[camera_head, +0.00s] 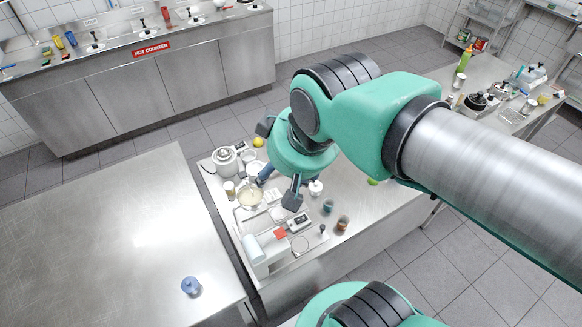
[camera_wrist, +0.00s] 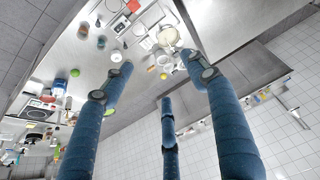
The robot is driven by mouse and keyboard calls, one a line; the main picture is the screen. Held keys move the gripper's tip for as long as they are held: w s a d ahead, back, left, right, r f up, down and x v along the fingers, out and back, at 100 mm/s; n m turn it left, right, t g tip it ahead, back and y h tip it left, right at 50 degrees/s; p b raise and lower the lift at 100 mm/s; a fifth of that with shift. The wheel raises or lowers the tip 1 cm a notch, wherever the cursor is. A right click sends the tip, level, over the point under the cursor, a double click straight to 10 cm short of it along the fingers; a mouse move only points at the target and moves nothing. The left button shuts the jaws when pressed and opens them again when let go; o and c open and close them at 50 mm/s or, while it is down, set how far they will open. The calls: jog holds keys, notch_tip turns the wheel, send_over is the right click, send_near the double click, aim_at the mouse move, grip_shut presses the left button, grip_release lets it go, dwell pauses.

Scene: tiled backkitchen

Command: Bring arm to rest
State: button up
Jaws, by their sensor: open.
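My teal arm reaches over the middle steel counter (camera_head: 375,215) from the right in the head view. My gripper (camera_head: 272,168) hangs at the arm's end above this counter. Its fingers are spread apart in the head view. In the wrist view, the three blue fingers of my gripper (camera_wrist: 160,85) stand well apart with nothing held between them. The counter and its items show beyond the fingertips there. The height of the fingertips above the items is hard to tell.
A pot (camera_head: 225,162), a pale bowl (camera_head: 250,196), a scale (camera_head: 298,222) and small jars crowd the counter below. The hot counter (camera_head: 150,90) lines the back wall.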

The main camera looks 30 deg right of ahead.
jog(key=shift+s+d+r+m, duration=0.45)
jog(key=shift+s+d+m, duration=0.15)
jog(key=shift+s+d, duration=0.15)
notch_tip(320, 180, down, 8)
jog(key=b, duration=0.7)
jog(key=shift+b, duration=0.4)
